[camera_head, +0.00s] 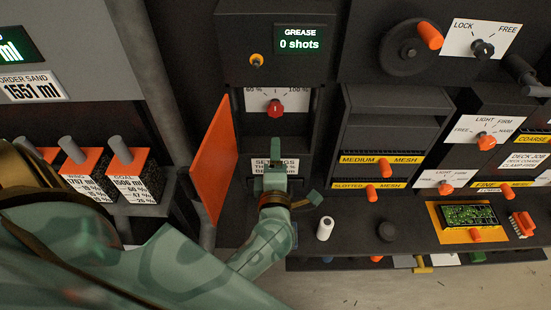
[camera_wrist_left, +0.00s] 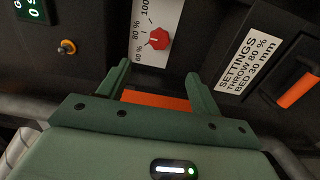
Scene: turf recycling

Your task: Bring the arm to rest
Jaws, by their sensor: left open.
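My left gripper (camera_head: 275,153) is in front of the dark machine, below its red dial (camera_head: 275,108). Its green fingers point up towards the machine front. In the left wrist view the two fingers (camera_wrist_left: 159,82) stand apart with nothing held between them. The red dial (camera_wrist_left: 158,40) shows beyond them, on a white scale plate. An orange surface (camera_wrist_left: 157,100) shows behind the finger bases; I cannot tell whether it touches the gripper. My left gripper partly covers the settings label in the head view. My right gripper is not in view.
An orange panel (camera_head: 215,160) stands just left of my left gripper. A white cylinder (camera_head: 325,228) and a dark round knob (camera_head: 388,231) are on the ledge to the right.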

